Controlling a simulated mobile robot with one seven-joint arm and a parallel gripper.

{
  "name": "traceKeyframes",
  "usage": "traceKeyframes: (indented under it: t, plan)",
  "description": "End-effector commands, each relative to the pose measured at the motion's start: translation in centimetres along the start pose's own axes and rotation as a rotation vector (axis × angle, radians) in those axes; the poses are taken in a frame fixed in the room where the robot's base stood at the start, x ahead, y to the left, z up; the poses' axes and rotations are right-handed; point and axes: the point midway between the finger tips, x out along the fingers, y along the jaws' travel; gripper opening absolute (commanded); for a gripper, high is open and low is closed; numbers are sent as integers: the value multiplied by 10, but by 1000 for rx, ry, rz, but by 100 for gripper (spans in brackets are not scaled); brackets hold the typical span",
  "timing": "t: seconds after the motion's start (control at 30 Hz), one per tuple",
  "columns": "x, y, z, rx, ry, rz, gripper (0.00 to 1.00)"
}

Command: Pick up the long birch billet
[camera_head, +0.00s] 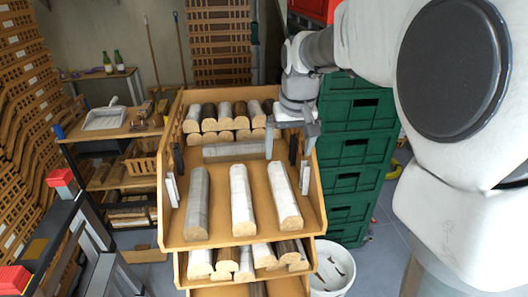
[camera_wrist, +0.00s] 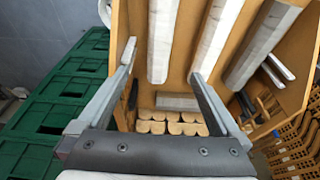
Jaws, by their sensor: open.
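Three long billets lie side by side on the top wooden tray (camera_head: 216,239). The left one is greyish (camera_head: 197,202); the middle one (camera_head: 242,200) and right one (camera_head: 284,197) are whitish, birch-like. I cannot tell which is meant by length. My gripper (camera_head: 290,146) is open and empty above the far right of the tray, beyond the right billet's far end. In the wrist view, the right billet (camera_wrist: 162,42) shows between my open fingers (camera_wrist: 162,62), apart from them. The middle billet (camera_wrist: 215,38) and grey billet (camera_wrist: 258,42) are further right there.
A greyish log (camera_head: 234,151) lies crosswise behind the three, before stacked short logs (camera_head: 228,124). Green crates (camera_head: 358,151) stand close on the right. A lower shelf holds more logs (camera_head: 243,264). A white bucket (camera_head: 332,272) is on the floor.

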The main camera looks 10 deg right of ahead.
Motion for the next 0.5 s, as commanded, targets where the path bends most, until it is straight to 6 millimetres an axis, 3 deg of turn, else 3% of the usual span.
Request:
traceKeyframes:
  t: [0.3,0.5]
  plan:
    - [70,0,3,0,-7,0,100]
    - [102,0,3,0,-4,0,100]
